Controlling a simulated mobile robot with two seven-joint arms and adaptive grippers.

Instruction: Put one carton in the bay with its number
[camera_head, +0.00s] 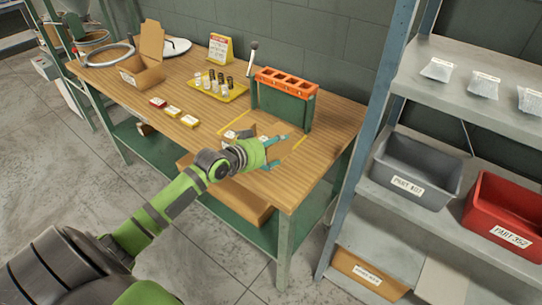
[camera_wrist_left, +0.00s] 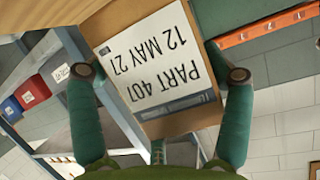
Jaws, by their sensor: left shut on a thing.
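My left gripper (camera_head: 277,152) is over the front part of the wooden workbench (camera_head: 205,105). In the left wrist view the gripper (camera_wrist_left: 160,74) is shut on a brown carton (camera_wrist_left: 150,60), one finger at each side. Its white label reads, upside down, "PART 407, 12 MAY 27". In the head view the arm and gripper hide much of the carton. On the shelf at right stand a grey bin (camera_head: 414,172), whose label number is hard to read in the head view, and a red bin (camera_head: 505,215) labelled "PART 352". My right gripper is not in view.
An orange-topped green rack (camera_head: 284,98) stands close behind the gripper. A yellow tray (camera_head: 222,92) of small bottles, several small boxes (camera_head: 172,111) and an open cardboard box (camera_head: 140,72) are farther left. A shelf post (camera_head: 365,150) rises between bench and bins. White packets (camera_head: 437,70) lie on the upper shelf.

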